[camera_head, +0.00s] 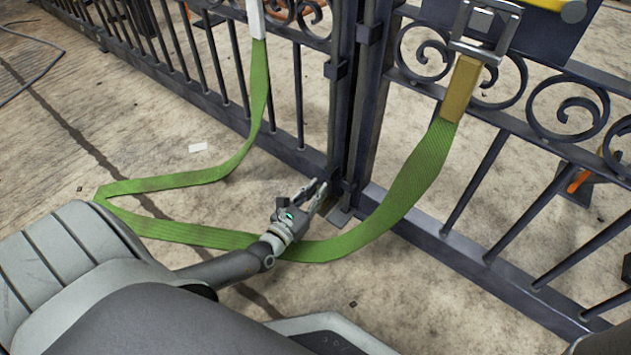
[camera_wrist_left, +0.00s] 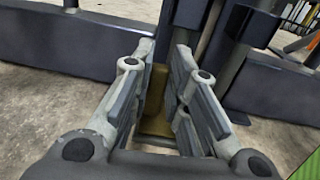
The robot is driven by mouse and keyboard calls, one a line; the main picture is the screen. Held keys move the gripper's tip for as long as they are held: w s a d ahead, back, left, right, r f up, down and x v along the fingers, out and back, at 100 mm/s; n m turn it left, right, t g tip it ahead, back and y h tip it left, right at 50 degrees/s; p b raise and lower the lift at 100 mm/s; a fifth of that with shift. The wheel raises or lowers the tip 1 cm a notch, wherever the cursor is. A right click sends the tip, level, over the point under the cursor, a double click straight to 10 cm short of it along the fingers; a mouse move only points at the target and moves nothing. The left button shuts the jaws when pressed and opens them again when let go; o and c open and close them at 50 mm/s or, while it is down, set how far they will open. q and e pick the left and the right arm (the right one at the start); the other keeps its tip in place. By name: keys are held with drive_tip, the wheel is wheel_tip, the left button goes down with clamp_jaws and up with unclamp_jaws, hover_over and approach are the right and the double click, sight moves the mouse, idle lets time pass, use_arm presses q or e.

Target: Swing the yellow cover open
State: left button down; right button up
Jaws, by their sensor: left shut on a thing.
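My left gripper (camera_head: 318,196) reaches the foot of the gate where the two leaves meet, just above the floor. In the left wrist view, the yellow cover (camera_wrist_left: 155,92), a dull yellow-brown piece, sits upright between the two fingers of my left gripper (camera_wrist_left: 160,85). The fingers stand apart with the piece between them, shut on it. In the head view the cover is hidden behind the gripper and the gate post. My right gripper is not in view.
A dark iron gate (camera_head: 440,235) with scrolls spans the view. A green strap (camera_head: 405,185) hangs in a loop from both leaves and passes close to my left wrist. A metal buckle (camera_head: 485,28) is at the upper right. The concrete floor (camera_head: 235,60) beyond is mostly clear.

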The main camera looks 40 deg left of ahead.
use_arm(q)
drive_tip(key=shift+n+y+p, duration=0.7)
drive_tip(key=shift+n+y, duration=0.3)
drive_tip(key=shift+y, duration=0.6)
drive_tip(key=c, duration=1.4)
unclamp_jaws()
drive_tip(key=shift+s, duration=0.1)
drive_tip(key=s, duration=0.4)
drive_tip(key=s+d, duration=0.1)
drive_tip(key=s, duration=0.2)
drive_tip(key=s+d, duration=0.1)
drive_tip(key=s, duration=0.3)
drive_tip(key=shift+s+d, duration=0.1)
drive_tip(key=shift+s, duration=0.2)
